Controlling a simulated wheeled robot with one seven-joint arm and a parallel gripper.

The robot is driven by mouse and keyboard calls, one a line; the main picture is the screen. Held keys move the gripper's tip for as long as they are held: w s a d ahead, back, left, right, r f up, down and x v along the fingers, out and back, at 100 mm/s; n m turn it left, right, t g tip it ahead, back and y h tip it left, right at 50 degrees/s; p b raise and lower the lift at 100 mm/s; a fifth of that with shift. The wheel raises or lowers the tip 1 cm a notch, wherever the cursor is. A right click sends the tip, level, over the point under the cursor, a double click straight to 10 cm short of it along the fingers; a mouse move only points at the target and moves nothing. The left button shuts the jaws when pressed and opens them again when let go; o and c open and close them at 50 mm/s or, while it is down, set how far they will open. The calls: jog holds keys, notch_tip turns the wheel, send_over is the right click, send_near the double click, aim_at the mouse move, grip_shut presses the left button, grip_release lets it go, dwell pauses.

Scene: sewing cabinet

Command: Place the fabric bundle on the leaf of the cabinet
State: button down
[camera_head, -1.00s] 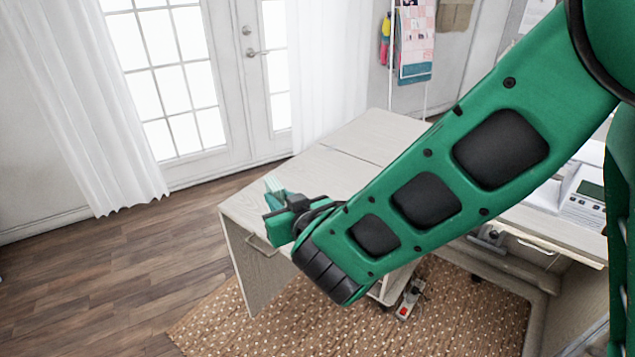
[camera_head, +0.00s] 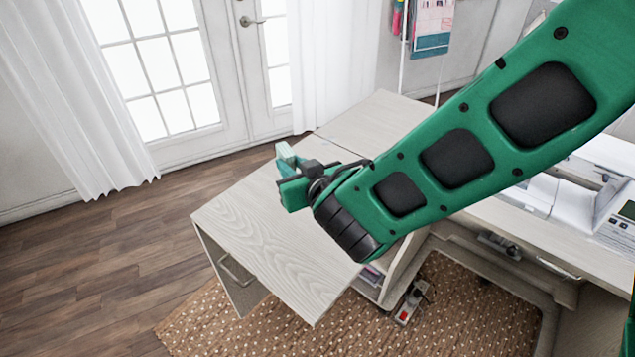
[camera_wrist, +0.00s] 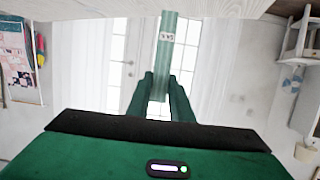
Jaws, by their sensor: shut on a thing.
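The fabric bundle (camera_wrist: 166,55) is a pale teal roll with a small white label, seen in the wrist view between the fingers. My gripper (camera_wrist: 163,90) is shut on its near end. In the head view the bundle (camera_head: 286,154) shows as a small pale teal piece at the tip of my gripper (camera_head: 290,176). The cabinet leaf (camera_head: 275,235) is a pale wood panel at the left end of the cabinet. The gripper and bundle appear over the leaf in the picture; I cannot tell how high above it. My arm covers part of the leaf's right side.
The leaf's visible top is bare. The cabinet top (camera_head: 370,125) continues behind it. A white machine (camera_head: 595,175) stands at the right. A red-switched power strip (camera_head: 408,303) lies on the dotted rug (camera_head: 470,305). Glazed doors and curtains stand behind.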

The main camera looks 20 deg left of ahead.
jog(key=w+d+f, duration=0.3)
jog(key=w+f, duration=0.4)
jog(key=f, duration=0.2)
jog(key=shift+d, duration=0.25)
jog(key=shift+w+f, duration=0.1)
jog(key=shift+f, duration=0.1)
jog(key=c, duration=1.6)
grip_release()
jog(key=shift+r, duration=0.1)
